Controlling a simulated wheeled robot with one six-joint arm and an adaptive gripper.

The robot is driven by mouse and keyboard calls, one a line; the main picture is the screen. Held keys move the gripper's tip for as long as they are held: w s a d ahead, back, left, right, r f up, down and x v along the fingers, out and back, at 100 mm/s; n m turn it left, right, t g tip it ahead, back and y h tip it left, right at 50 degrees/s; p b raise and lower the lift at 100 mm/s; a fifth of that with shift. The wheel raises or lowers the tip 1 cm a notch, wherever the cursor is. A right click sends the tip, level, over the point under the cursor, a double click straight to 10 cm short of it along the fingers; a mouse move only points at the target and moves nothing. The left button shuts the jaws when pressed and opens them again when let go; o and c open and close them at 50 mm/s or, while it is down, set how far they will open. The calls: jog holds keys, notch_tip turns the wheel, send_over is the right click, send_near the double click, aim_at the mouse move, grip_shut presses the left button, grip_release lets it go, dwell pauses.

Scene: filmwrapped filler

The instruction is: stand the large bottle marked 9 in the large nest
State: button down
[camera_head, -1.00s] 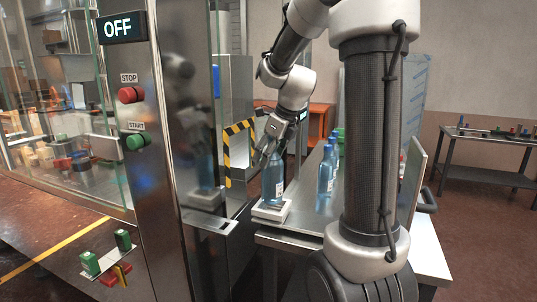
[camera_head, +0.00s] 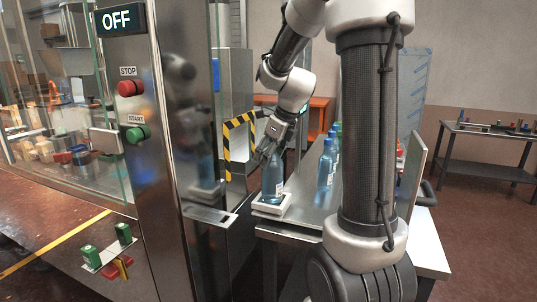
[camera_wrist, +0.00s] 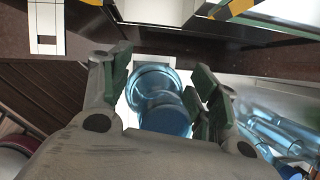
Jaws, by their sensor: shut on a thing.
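A clear blue bottle (camera_head: 273,180) stands upright at the white block (camera_head: 271,205) on the near left corner of the steel table. Its label faces right and is too small to read. My gripper (camera_head: 268,149) is at the bottle's top from above.
More blue bottles (camera_head: 326,170) stand on the steel table (camera_head: 300,214) to the right. A steel machine post (camera_head: 165,130) with stop and start buttons and a black-and-yellow framed opening (camera_head: 228,150) are close on the left. A side table (camera_head: 490,142) holds small items.

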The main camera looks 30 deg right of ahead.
jog(key=shift+f, duration=0.6)
jog(key=shift+c, duration=1.6)
grip_release()
jog(key=v, duration=1.2)
